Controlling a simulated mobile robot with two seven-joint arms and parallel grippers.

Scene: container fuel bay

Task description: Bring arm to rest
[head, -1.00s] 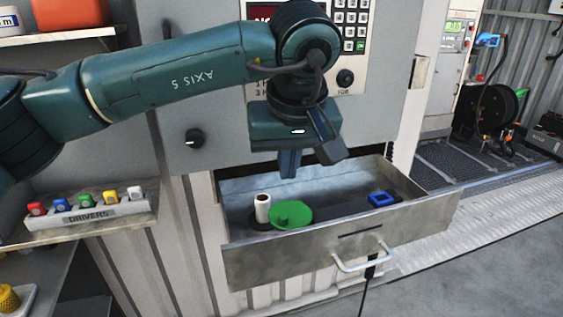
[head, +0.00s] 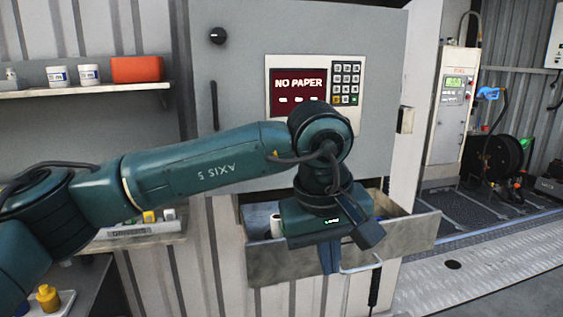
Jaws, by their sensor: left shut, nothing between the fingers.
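My left arm comes in from the left, with AXIS 5 printed on its link. My left gripper (head: 329,260) is at the arm's end, pointing down. Its blue fingers are together and hold nothing. It shows in front of the open metal drawer (head: 285,261), close to the handle (head: 362,265); I cannot tell the exact gap. The wrist hides much of the drawer's inside. A white roll (head: 276,226) shows at the drawer's left end. My right gripper is not in view.
Above the drawer, a grey cabinet (head: 240,95) has a screen (head: 298,84) reading NO PAPER and a keypad (head: 347,83). A shelf (head: 60,91) with tubs and an orange box is at upper left. The driver rack (head: 135,228) sits partly behind my arm.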

